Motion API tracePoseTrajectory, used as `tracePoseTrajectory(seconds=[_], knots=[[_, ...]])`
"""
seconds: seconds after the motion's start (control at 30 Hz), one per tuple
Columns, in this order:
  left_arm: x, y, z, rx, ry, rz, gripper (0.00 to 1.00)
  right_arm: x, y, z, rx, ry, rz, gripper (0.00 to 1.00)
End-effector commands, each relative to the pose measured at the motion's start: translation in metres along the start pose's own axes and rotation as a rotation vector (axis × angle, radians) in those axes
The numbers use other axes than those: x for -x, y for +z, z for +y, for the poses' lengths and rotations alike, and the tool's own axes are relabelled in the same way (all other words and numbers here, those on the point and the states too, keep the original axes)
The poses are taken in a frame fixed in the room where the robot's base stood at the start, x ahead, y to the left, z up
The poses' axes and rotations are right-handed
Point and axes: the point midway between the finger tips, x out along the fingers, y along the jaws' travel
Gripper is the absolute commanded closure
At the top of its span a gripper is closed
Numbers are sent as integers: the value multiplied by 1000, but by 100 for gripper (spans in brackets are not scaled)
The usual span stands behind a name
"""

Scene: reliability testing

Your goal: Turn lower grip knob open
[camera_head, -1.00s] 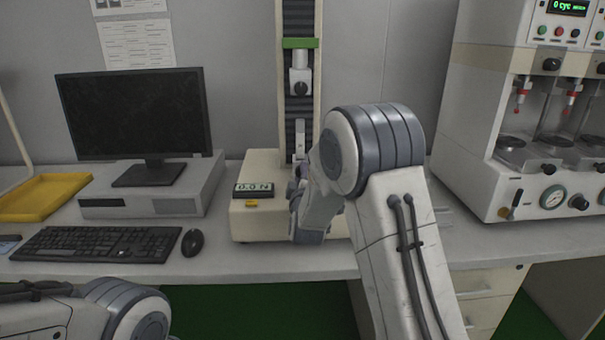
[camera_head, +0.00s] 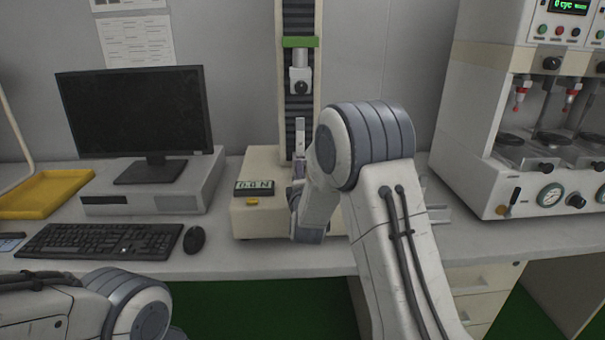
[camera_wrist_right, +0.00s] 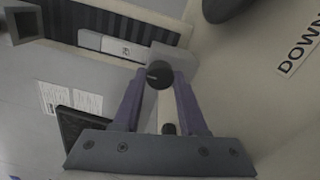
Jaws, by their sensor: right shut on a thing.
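The tensile tester has a cream base (camera_head: 262,215) with a display reading 0.0 N. Its upper grip (camera_head: 300,80) has a dark knob and hangs from a green crosshead. The lower grip (camera_head: 300,138) stands below it, partly covered by my right arm. The black lower grip knob (camera_wrist_right: 159,74) shows in the right wrist view between the tips of my purple fingers. My right gripper (camera_wrist_right: 160,84) is shut on this knob. In the head view the knob is hidden behind my wrist. My left arm shows at the lower left, but its gripper is out of view.
A monitor (camera_head: 138,115), keyboard (camera_head: 98,241), mouse (camera_head: 194,240) and yellow tray (camera_head: 45,194) stand left of the tester. A larger machine (camera_head: 470,130) with gauges stands at the right. A "DOWN" label (camera_wrist_right: 299,48) shows near the gripper in the wrist view.

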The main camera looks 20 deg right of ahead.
Motion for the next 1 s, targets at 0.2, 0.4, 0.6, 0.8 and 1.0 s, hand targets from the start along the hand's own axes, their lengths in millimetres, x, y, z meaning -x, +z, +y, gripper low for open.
tracePoseTrajectory(seconds=[0.2,0.4,0.6,0.8,1.0], knots=[[0,0,0,0,0,0,24,1,0,-2,5,-5,0,100],[0,0,0,0,0,0,24,1,0,-2,5,-5,0,39],[0,0,0,0,0,0,24,0,0,-1,4,-3,0,28],[0,0,0,0,0,0,24,3,0,-1,3,-2,1,28],[-1,0,0,0,0,0,24,32,0,-1,3,-3,2,28]])
